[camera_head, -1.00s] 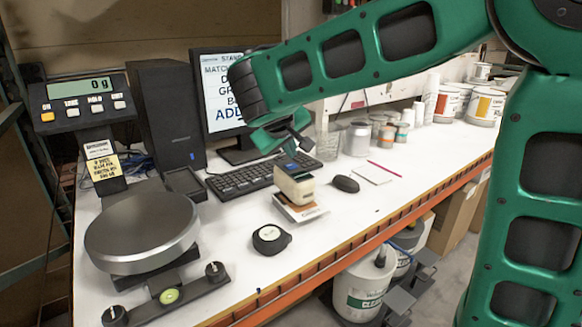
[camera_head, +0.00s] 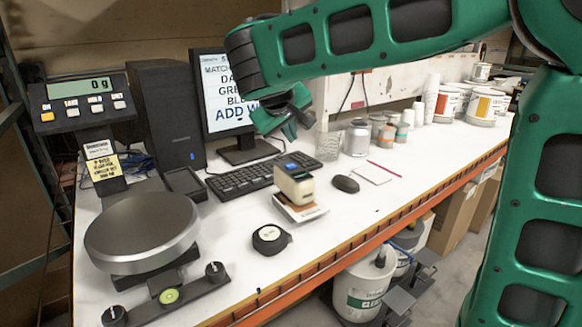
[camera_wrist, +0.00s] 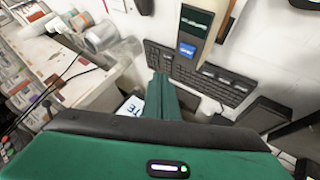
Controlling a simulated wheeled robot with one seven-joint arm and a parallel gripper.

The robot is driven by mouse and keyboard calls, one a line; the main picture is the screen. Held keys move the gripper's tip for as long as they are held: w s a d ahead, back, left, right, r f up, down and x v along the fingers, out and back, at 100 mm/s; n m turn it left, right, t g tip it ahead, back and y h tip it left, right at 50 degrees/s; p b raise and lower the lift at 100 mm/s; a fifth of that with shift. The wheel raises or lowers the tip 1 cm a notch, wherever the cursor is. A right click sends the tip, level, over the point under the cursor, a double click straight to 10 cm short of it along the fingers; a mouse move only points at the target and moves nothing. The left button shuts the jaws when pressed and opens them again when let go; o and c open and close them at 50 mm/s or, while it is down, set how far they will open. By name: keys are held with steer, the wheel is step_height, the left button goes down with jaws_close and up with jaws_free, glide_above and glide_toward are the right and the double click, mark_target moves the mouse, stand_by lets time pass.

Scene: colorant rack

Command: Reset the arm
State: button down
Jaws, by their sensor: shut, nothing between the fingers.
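My green arm (camera_head: 350,40) reaches across the top of the head view. My gripper (camera_head: 300,126) hangs in the air above the back of the bench, in front of the monitor and right of its middle. It is shut and empty. In the wrist view my gripper's green fingers (camera_wrist: 163,92) point toward the bench, with the keyboard beyond them. The gripper touches nothing that I can see.
The white bench holds a scale (camera_head: 142,228), keyboard (camera_head: 250,178), a small boxy device (camera_head: 294,183), mouse (camera_head: 345,184) and tape measure (camera_head: 270,239). A glass beaker (camera_head: 328,144) and several cans stand at the back right. The monitor (camera_head: 243,150) is close behind my gripper.

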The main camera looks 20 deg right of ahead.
stand_by(0.3)
steer(key=s+d+f+m+g, duration=0.2)
steer(key=s+d+f, duration=0.2)
steer(key=s+d, duration=0.45)
steer(key=s+d+f+m+g, duration=0.3)
steer(key=s+d+f, duration=0.1)
steer(key=s+d, duration=0.4)
steer(key=s+d+f+m+g+y, duration=0.1)
steer(key=s+f, duration=0.3)
steer(key=s, duration=0.7)
steer(key=s+d+f+m+g+y, duration=0.1)
steer(key=s+f, duration=0.4)
steer(key=s, duration=0.5)
steer(key=m+g+y, duration=0.1)
steer(key=m+y, duration=0.1)
steer(key=shift+s+y, duration=0.35)
steer(key=shift+y, duration=0.05)
steer(key=shift+f, duration=0.1)
steer(key=shift+w+f, duration=0.25)
steer(key=shift+w, duration=0.4)
